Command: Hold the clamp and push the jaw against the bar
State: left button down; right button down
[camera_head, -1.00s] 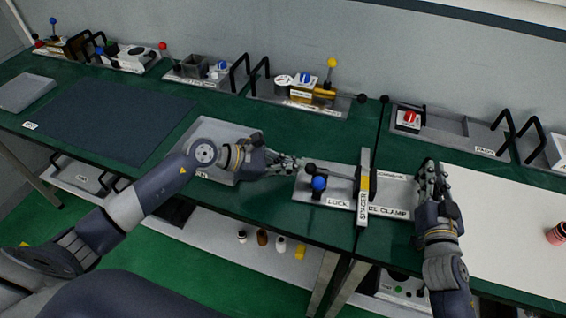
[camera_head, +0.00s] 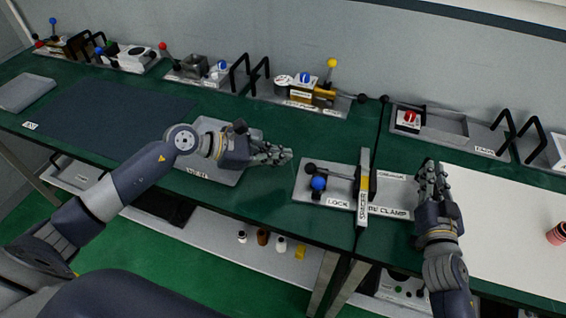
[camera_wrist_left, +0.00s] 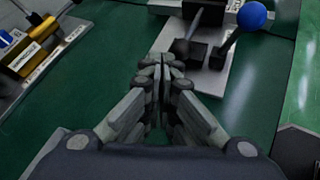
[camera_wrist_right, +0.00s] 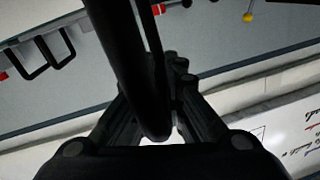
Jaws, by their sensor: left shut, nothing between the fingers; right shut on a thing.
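The clamp's grey base plate (camera_head: 395,197), with a LOCK label and a partly hidden CLAMP label, lies at the front of the green bench. A light bar marked SPACER (camera_head: 363,205) lies across it. A blue-knobbed lever (camera_head: 319,183) and a black-knobbed rod (camera_head: 312,169) are left of the bar; the blue knob also shows in the left wrist view (camera_wrist_left: 251,15). My left gripper (camera_head: 287,156) is shut and empty, left of the plate, apart from it. My right gripper (camera_head: 431,166) is shut on a black handle (camera_wrist_right: 130,50) at the plate's right end; the fingers mostly hide its grip.
Several fixtures stand along the wall, including a brass one with a yellow knob (camera_head: 331,63) and one with a red knob (camera_head: 410,117). A white sheet (camera_head: 500,220) and a pink cup (camera_head: 557,234) are at right. The green bench between my left gripper and the clamp is clear.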

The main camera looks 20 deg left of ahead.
pick_arm(q)
jog(key=v, duration=1.1)
pick_arm(e)
jog(key=shift+s+a+f, duration=0.1)
jog(key=shift+f, duration=0.4)
pick_arm(q)
jog(key=shift+s, duration=0.15)
pick_arm(e)
jog(key=c, duration=1.7)
grip_release()
jog(key=shift+o, duration=0.6)
pick_arm(q)
jog(key=shift+a, duration=0.1)
pick_arm(e)
jog(key=shift+r, duration=0.1)
jog(key=shift+s, duration=0.4)
jog(key=s, duration=0.3)
jog(key=s+d, duration=0.1)
jog(key=s, duration=0.7)
jog(key=shift+d+r, duration=0.15)
jog(key=shift+d, duration=0.1)
